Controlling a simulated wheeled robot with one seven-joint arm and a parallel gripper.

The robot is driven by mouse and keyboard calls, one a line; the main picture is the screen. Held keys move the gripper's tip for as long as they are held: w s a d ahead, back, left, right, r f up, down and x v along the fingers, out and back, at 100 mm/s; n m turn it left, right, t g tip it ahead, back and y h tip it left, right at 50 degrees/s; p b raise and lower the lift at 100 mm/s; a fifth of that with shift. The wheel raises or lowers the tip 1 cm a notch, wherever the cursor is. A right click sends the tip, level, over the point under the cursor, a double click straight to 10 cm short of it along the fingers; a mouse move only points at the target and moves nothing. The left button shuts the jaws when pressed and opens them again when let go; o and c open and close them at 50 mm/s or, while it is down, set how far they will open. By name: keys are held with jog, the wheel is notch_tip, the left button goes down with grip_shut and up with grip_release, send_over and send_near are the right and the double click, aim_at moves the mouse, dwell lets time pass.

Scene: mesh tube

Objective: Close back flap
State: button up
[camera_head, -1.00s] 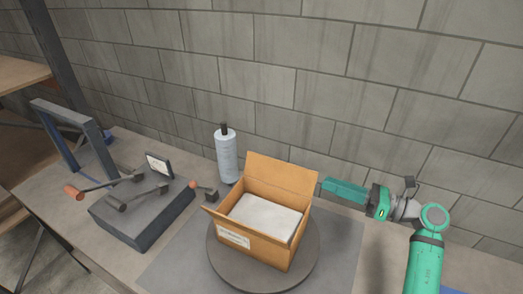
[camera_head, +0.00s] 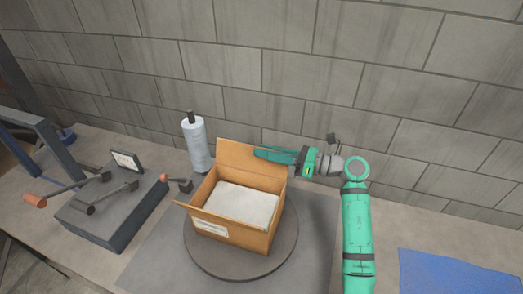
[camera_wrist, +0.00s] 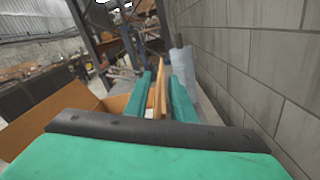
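An open cardboard box (camera_head: 236,237) sits on a round grey turntable (camera_head: 200,262), with a pale block (camera_head: 243,204) inside. Its back flap (camera_head: 232,160) stands up, leaning slightly back. My gripper (camera_head: 262,154) is at the flap's upper right part, its fingers pointing left along it. In the wrist view, the flap (camera_wrist: 159,90) is seen edge-on between the two green fingers (camera_wrist: 162,98). The fingers are apart, with a narrow gap beside the flap; contact is not clear. Another cardboard panel (camera_wrist: 50,120) of the box shows at left in the wrist view.
A wrapped roll (camera_head: 196,146) stands behind and left of the box, near the block wall (camera_head: 330,70). A dark device with levers (camera_head: 115,215) is at left. A blue mat (camera_head: 455,275) lies at right.

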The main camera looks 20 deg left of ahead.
jog(key=shift+w+a, duration=0.15)
jog(key=shift+a, duration=0.65)
grip_shut()
dwell(1.0)
